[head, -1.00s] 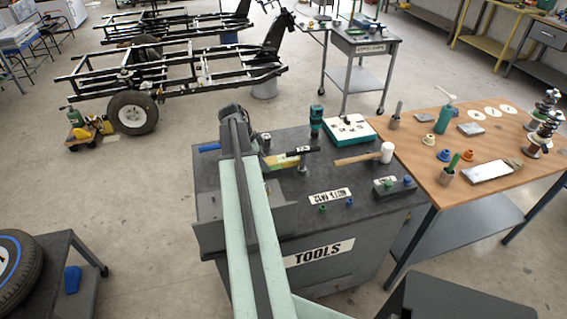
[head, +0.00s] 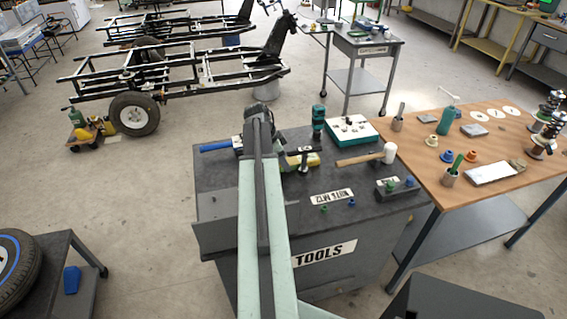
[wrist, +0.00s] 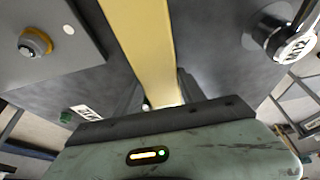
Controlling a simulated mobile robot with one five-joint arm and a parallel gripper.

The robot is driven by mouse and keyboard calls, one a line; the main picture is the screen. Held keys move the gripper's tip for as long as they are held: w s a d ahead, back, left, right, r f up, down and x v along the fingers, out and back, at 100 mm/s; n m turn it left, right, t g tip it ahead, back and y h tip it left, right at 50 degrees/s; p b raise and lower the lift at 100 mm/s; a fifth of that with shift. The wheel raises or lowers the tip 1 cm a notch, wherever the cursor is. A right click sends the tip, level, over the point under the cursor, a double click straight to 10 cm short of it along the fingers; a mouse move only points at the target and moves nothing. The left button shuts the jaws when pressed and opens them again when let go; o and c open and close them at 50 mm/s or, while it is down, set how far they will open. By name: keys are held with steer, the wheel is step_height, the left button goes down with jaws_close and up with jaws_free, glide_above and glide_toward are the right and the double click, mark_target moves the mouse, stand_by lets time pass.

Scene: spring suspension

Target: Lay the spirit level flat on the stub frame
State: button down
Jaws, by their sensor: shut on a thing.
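The spirit level is a yellow bar (wrist: 143,45) in the wrist view, running up the picture away from my gripper (wrist: 158,104), which is shut on its near end. Black tubular frames (head: 180,68) stand on the floor at the back left, one with a wheel. I cannot tell for sure which part is the stub frame.
The dark tool cart top (head: 225,180) holds a blue-handled tool (head: 215,147), a white-headed mallet (head: 388,152) and a teal case (head: 350,130). A wooden table (head: 440,190) with small parts adjoins at right. Open floor (head: 130,210) lies to the left.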

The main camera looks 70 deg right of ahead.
steer(key=c, duration=0.7)
jaws_free()
steer(key=shift+f, duration=0.1)
steer(key=shift+w+r+p, duration=0.1)
steer(key=shift+r+p, duration=0.3)
steer(key=shift+p, duration=0.05)
steer(key=p+v, duration=1)
steer(key=v, duration=0.1)
steer(key=shift+w+a+r+p, duration=0.1)
steer(key=shift+a+r+p, duration=0.1)
steer(key=shift+p, duration=0.1)
